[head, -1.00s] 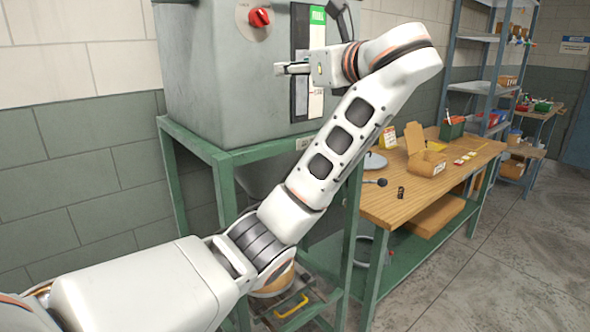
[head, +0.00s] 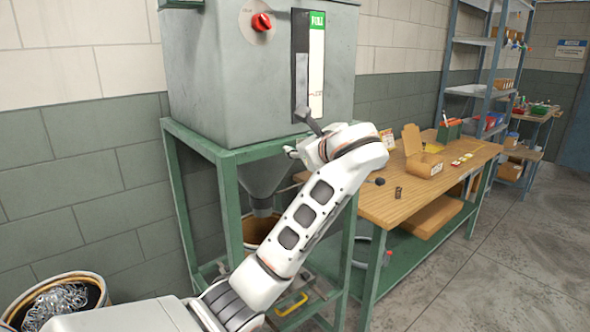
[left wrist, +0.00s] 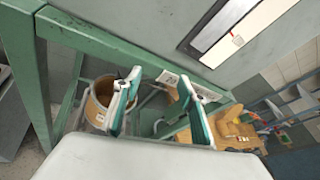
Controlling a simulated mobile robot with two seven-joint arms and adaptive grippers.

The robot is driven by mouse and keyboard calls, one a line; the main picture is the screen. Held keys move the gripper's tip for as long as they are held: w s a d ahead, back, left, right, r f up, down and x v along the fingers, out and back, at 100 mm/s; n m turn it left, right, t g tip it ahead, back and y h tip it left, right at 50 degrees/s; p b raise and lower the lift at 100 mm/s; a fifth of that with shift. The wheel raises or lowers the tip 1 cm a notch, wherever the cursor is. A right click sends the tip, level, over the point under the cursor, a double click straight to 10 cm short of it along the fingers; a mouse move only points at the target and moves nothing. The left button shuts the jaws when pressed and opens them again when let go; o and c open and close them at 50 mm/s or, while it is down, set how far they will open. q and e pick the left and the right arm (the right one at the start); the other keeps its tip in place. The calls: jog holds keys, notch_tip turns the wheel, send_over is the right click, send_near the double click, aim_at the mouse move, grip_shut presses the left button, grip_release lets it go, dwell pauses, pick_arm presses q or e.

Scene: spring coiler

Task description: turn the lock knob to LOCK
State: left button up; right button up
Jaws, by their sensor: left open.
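The red lock knob (head: 262,22) sits on a pale round plate on the front of the grey machine cabinet (head: 225,85), near its top. The small lettering around it is too small to read. My left gripper (head: 292,151) is below and to the right of the knob, beneath the cabinet's lower front edge, well apart from the knob. In the left wrist view my left gripper (left wrist: 160,108) has its two fingers spread with nothing between them. The knob is out of the left wrist view. My right gripper is in neither view.
A dark lever (head: 308,121) juts from the low end of the front slot, just above my left gripper. A green frame (head: 228,160) carries the cabinet. A wooden bench (head: 400,205) with a cardboard box (head: 424,162) stands right. A bin of coils (head: 58,298) is at lower left.

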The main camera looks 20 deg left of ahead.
pick_arm(q)
jog(key=shift+n+h, duration=0.4)
jog(key=shift+h, duration=0.1)
jog(key=shift+s+a+f, duration=0.15)
jog(key=shift+f, duration=1.35)
jog(key=shift+s+a+f, duration=0.1)
jog(key=shift+f, duration=1.35)
jog(key=shift+f, duration=0.1)
jog(key=s+d+f+n+h, duration=0.2)
jog(key=s+f, duration=0.1)
jog(key=f, duration=0.8)
jog(key=s+d+f+n+h, duration=0.2)
jog(key=f+h, duration=0.1)
jog(key=f, duration=0.9)
jog(key=s+d+f+n+h, duration=0.2)
jog(key=s+f, duration=0.1)
jog(key=f, duration=0.8)
jog(key=s+f+n+h, duration=0.1)
jog(key=s+f+n, duration=0.3)
jog(key=s, duration=0.5)
jog(key=s+d+f+n+h, duration=0.1)
jog(key=s+f+n+h, duration=0.1)
jog(key=s+f, duration=0.5)
jog(key=s+d+f+n+h, duration=0.1)
jog(key=s+f+n, duration=0.4)
jog(key=s, duration=0.7)
jog(key=shift+s+f+n+h, duration=0.15)
jog(key=shift+s+n+h, duration=0.15)
jog(key=shift+s+h, duration=0.15)
jog(key=shift+w, duration=0.1)
